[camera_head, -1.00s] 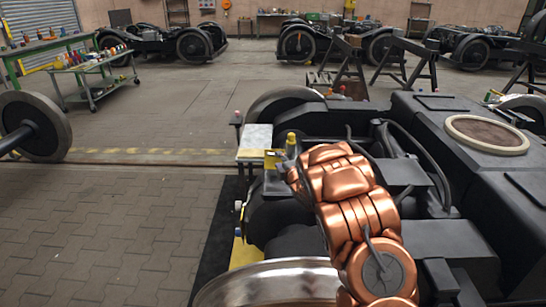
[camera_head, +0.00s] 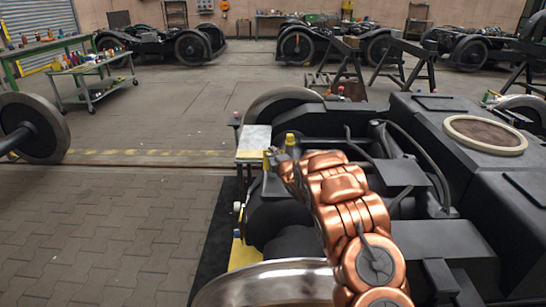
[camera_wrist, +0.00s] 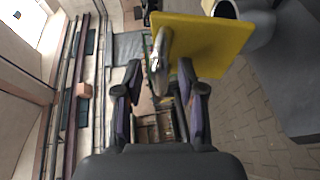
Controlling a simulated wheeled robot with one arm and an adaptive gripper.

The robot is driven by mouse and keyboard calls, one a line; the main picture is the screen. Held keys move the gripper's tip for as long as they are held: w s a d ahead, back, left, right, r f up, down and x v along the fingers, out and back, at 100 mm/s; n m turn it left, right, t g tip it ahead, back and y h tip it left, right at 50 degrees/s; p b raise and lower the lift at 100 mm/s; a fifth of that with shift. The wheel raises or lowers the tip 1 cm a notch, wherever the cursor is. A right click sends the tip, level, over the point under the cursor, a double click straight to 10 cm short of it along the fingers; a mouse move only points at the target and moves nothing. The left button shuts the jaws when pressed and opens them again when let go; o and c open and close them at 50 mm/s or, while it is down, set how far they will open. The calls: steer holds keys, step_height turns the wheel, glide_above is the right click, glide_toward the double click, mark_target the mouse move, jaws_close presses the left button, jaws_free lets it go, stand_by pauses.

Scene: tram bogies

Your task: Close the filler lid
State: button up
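A flat yellow square plate, which looks like the filler lid (camera_wrist: 212,42), fills the upper middle of the wrist view. A silver rod-like piece (camera_wrist: 160,55) stands at its left edge. In the head view only a narrow yellow strip (camera_head: 266,161) shows, beside the tip of my copper arm. My gripper (camera_wrist: 159,72) is open, its dark fingers spread with a gap between them. The silver piece appears between or just beyond the fingertips; contact cannot be told. The filler opening is not clearly visible, and my gripper is mostly hidden in the head view.
A yellow-topped bottle-like part (camera_head: 291,145) stands just behind my wrist, near a pale box top (camera_head: 255,138). The dark bogie frame (camera_head: 415,125) with hoses fills the right. Paved floor (camera_head: 110,225) is clear at left; a green trolley (camera_head: 88,75) stands further back.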

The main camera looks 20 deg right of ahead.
jaws_close()
steer(key=shift+r, duration=0.1)
stand_by(0.5)
